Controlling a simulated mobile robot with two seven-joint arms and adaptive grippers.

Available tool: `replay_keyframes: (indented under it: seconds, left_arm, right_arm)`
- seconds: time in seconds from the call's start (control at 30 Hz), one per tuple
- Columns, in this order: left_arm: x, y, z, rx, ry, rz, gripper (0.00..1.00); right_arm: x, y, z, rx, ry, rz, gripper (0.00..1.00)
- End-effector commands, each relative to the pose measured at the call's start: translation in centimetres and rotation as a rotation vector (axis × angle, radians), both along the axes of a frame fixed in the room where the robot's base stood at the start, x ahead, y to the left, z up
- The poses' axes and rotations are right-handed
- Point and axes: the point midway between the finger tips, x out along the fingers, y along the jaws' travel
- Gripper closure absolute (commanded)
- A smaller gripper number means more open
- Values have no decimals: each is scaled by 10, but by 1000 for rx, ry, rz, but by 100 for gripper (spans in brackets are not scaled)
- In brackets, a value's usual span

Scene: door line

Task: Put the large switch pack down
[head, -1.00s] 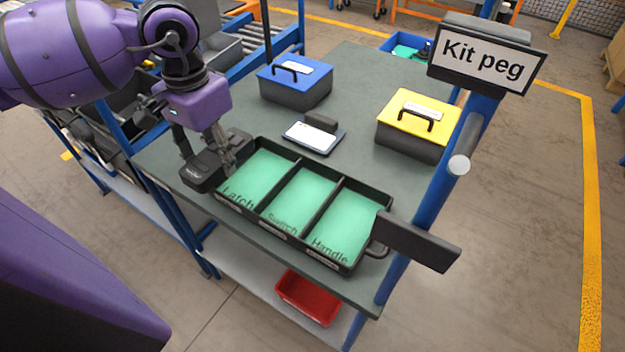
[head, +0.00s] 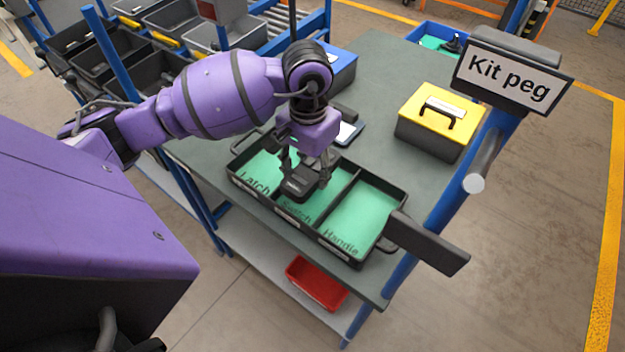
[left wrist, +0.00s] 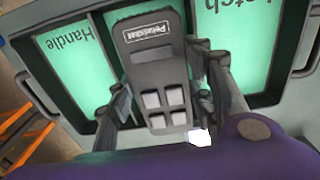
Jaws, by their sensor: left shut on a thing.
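My left gripper (head: 309,172) is shut on the large switch pack (head: 297,186), a dark grey block. In the left wrist view the switch pack (left wrist: 150,50) shows a "Pelikalist"-like label and several light square buttons, between the two fingers (left wrist: 165,85). The kit tray (head: 360,258) is black with green-floored compartments marked Latch, Switch and Handle. The pack is over the Switch compartment (head: 318,205), near the divider to Latch. I cannot tell whether it touches the floor of the compartment. My right gripper is not in view.
A yellow-lidded box (head: 440,112) and a blue-lidded box (head: 340,70) stand on the table (head: 385,65). A post with a "Kit peg" sign (head: 512,75) and a dark flat bar (head: 430,243) are at the tray's right. A red bin (head: 317,283) sits on the lower shelf.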

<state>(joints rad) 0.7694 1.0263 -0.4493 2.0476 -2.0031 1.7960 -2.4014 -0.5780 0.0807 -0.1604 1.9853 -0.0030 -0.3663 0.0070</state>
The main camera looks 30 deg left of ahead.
Motion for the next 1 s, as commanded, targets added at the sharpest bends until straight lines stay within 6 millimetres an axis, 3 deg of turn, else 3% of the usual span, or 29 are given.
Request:
replay_keyframes:
  seconds: [0.17, 0.4, 0.8, 0.83, 0.87, 1.0]
  left_arm:
    - [3, -11, -12, -2, 0, -1, 82]
    - [3, -9, -41, 0, 1, 1, 82]
    - [3, -8, -48, 1, 1, 0, 82]
    - [3, -8, -47, 1, 1, 0, 48]
    - [3, -8, -46, 1, 1, 0, 44]
    - [3, -8, -45, 1, 0, 0, 44]
  right_arm:
    - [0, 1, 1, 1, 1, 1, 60]
    - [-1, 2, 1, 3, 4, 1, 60]
    - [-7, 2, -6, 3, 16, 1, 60]
    - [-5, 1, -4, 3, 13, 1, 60]
    - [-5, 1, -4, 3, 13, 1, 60]
    - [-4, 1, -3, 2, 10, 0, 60]
